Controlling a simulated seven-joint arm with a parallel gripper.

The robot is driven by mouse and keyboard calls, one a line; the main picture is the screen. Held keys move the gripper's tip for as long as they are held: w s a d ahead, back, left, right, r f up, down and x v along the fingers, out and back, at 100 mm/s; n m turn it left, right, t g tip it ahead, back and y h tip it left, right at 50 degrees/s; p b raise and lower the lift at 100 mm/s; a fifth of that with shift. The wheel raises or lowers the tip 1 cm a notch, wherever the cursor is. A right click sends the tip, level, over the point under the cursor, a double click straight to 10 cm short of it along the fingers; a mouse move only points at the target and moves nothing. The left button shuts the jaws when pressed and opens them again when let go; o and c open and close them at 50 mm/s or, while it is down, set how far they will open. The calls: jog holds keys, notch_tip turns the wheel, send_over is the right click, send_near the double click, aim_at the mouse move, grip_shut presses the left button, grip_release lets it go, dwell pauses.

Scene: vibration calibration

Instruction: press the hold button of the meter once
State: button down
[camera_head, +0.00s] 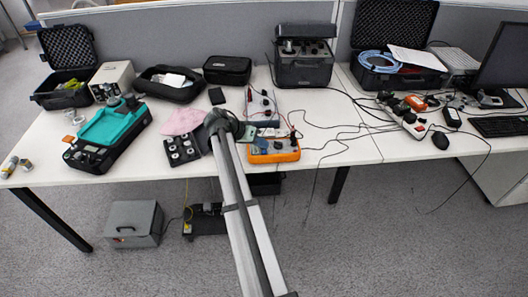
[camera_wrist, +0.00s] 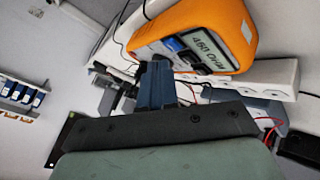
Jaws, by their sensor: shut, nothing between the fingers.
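The meter (camera_head: 285,157) is an orange device lying near the front edge of the white table in the head view. In the wrist view the orange meter (camera_wrist: 185,18) fills the top, tilted, with its grey display lit and showing what looks like 460. Blue and dark buttons show beside the display; I cannot tell which is hold. My gripper (camera_wrist: 157,68) is shut and empty, its fingertips just below the meter's button area in the picture; I cannot tell whether they touch. In the head view my gripper (camera_head: 245,132) is at the meter's left side.
A black block with round silver parts (camera_head: 183,149) and a pink cloth (camera_head: 184,121) lie left of my gripper. A small dark blue device with leads (camera_head: 262,108) stands behind the meter. Black cables (camera_head: 330,137) run over the table to the right.

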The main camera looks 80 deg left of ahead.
jog(key=shift+f, duration=0.1)
jog(key=shift+f, duration=0.35)
jog(key=shift+f, duration=0.4)
dwell(1.0)
jog(key=shift+r, duration=0.85)
jog(key=shift+r, duration=0.1)
notch_tip(320, 180, up, 5)
jog(key=shift+f, duration=0.15)
dwell(0.5)
dwell(0.8)
